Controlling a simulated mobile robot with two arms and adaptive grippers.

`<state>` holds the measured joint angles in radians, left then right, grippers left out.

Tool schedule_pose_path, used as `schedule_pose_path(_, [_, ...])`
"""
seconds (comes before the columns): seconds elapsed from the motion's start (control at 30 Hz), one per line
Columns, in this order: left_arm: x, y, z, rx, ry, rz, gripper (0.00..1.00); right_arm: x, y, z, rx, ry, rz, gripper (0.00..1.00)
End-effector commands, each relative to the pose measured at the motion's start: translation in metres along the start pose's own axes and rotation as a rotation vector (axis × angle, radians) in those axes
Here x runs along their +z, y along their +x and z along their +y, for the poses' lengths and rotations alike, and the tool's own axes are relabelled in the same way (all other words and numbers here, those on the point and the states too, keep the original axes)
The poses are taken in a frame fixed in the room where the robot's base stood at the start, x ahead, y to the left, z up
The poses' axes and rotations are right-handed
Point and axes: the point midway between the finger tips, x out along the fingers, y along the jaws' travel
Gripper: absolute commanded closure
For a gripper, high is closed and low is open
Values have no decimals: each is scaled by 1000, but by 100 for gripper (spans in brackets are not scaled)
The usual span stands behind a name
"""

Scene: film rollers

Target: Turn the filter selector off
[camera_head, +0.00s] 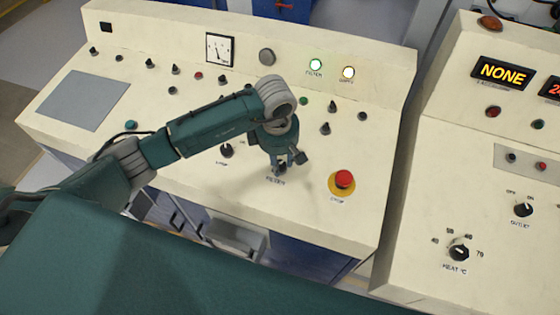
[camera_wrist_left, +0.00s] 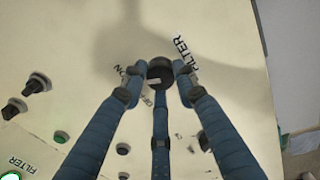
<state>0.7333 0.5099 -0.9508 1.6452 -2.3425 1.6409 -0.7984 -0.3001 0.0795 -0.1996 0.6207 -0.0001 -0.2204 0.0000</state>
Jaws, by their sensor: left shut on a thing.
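The filter selector (camera_wrist_left: 160,72) is a small black knob on the cream console, with a FILTER label beside it in the left wrist view. In the head view the selector is mostly hidden under my left gripper (camera_head: 283,168), which points down at it from above. The green lamp (camera_head: 316,65) marked FILTER is lit. The knob's pointer direction is hard to tell. My right gripper is not in view.
A red stop button (camera_head: 344,179) on a yellow base sits just right of my left gripper. Another black selector (camera_head: 227,151) is to its left. A second console with a NONE display (camera_head: 503,72) stands to the right, across a narrow gap.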

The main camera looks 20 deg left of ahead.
Motion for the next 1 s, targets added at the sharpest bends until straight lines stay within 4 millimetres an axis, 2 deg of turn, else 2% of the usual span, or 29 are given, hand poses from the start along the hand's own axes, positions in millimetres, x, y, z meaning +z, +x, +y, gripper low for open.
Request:
schedule_pose_path(0.27, [3, 4, 0, 2, -160, -7, 97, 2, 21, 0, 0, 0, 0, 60])
schedule_pose_path(0.7, [3, 4, 1, 4, -568, -9, 97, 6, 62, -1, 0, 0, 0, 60])
schedule_pose_path(1.0, [3, 2, 2, 7, -816, -10, 97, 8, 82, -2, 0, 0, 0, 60])
